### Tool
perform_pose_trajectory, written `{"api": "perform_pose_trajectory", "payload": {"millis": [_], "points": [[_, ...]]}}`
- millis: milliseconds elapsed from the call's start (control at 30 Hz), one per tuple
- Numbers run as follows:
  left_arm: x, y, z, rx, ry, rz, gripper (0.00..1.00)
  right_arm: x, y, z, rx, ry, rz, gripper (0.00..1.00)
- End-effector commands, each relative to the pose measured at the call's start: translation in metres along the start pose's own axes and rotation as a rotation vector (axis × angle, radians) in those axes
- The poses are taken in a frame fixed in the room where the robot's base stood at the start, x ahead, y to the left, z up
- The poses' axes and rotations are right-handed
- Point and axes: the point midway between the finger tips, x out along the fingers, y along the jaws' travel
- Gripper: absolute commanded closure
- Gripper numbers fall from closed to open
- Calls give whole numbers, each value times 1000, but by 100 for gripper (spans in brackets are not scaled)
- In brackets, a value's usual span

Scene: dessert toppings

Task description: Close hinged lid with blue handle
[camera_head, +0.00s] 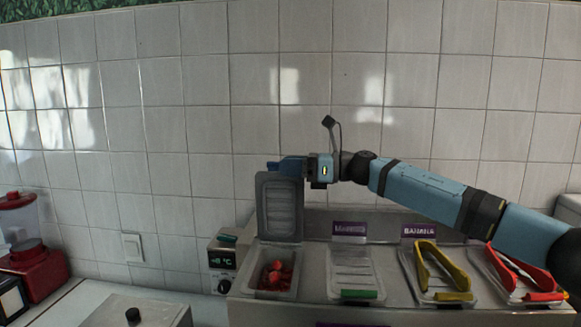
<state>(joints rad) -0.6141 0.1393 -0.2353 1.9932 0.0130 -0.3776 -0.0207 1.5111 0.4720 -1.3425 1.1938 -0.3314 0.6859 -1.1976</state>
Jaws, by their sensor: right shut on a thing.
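The grey hinged lid (278,212) stands raised, roughly upright, at the back of the left container. Its container (271,294) is open and holds red pieces that look like strawberries. My right arm reaches in from the right, and my right gripper (284,166) is at the lid's top edge. It is shut on the lid there; the blue handle (273,165) is at this spot and partly hidden by the gripper. My left gripper is not in view.
A temperature display (222,261) stands left. A red machine (35,260) is at far left. The tiled wall is close behind.

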Motion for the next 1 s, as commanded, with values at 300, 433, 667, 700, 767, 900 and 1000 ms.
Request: {"api": "perform_pose_trajectory", "payload": {"millis": [300,433,667,700,767,900,1000], "points": [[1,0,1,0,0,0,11,0,2,-2,0,1,1,100],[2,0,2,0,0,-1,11,0,5,-2,0,1,2,100],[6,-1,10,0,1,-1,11,0,18,-7,0,0,2,100],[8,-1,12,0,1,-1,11,0,23,-8,0,1,2,100],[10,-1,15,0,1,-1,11,0,30,-10,0,0,3,100],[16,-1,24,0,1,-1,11,0,50,-17,-1,0,2,100],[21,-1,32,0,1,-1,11,0,64,-24,-2,1,3,100]]}}
